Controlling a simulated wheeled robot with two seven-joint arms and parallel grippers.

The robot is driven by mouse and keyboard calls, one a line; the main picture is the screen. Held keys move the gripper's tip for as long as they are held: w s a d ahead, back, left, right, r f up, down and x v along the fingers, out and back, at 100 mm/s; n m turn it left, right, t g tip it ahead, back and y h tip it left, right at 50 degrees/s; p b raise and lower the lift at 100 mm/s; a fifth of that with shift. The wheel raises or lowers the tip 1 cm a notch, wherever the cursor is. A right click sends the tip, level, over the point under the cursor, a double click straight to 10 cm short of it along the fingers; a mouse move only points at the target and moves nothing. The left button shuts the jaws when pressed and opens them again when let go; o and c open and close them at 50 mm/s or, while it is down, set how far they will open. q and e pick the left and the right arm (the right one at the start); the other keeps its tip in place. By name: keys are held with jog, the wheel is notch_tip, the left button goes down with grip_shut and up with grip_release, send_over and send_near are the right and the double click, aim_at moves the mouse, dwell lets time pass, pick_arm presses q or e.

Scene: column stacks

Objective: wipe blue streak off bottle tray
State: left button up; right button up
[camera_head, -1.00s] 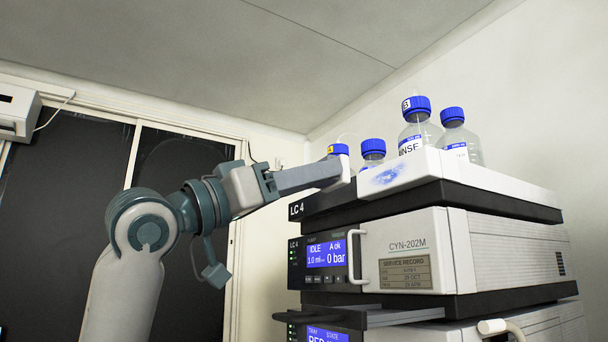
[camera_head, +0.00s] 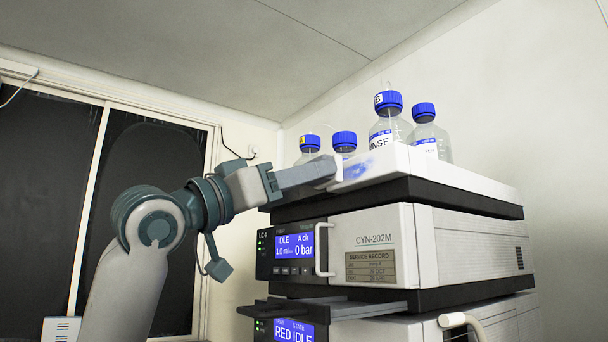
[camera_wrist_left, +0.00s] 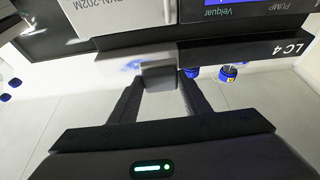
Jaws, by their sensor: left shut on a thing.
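The white bottle tray (camera_head: 420,165) sits on top of the instrument stack, with a blue streak (camera_head: 358,168) on its front face. The streak also shows in the left wrist view (camera_wrist_left: 133,65). My left gripper (camera_head: 318,174) is at the left part of the tray front. I cannot tell whether the pad presses on the tray or covers part of the streak. My right gripper is not in view.
Several clear bottles with blue caps (camera_head: 388,102) stand on the tray, close above the front edge. Below are the stacked instruments (camera_head: 375,245), with a white handle (camera_head: 322,250) and a dark protruding shelf (camera_head: 330,308). Free room lies left of the stack.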

pick_arm(q)
jog(key=shift+w+d+p, duration=0.35)
jog(key=shift+w+d, duration=0.2)
jog(key=shift+d, duration=0.25)
dwell(0.8)
jog(key=shift+s, duration=0.1)
jog(key=shift+s+d+b, duration=0.4)
jog(key=shift+s+d, duration=0.2)
jog(key=shift+s, duration=0.25)
jog(key=shift+s+d+b, duration=0.35)
jog(key=shift+s+d, duration=0.25)
jog(key=shift+s, duration=0.2)
jog(key=shift+s+d+b, duration=0.55)
jog(key=shift+s+d, duration=0.4)
jog(key=shift+s, duration=0.25)
jog(key=shift+s+d, duration=0.3)
jog(key=shift+s, duration=0.2)
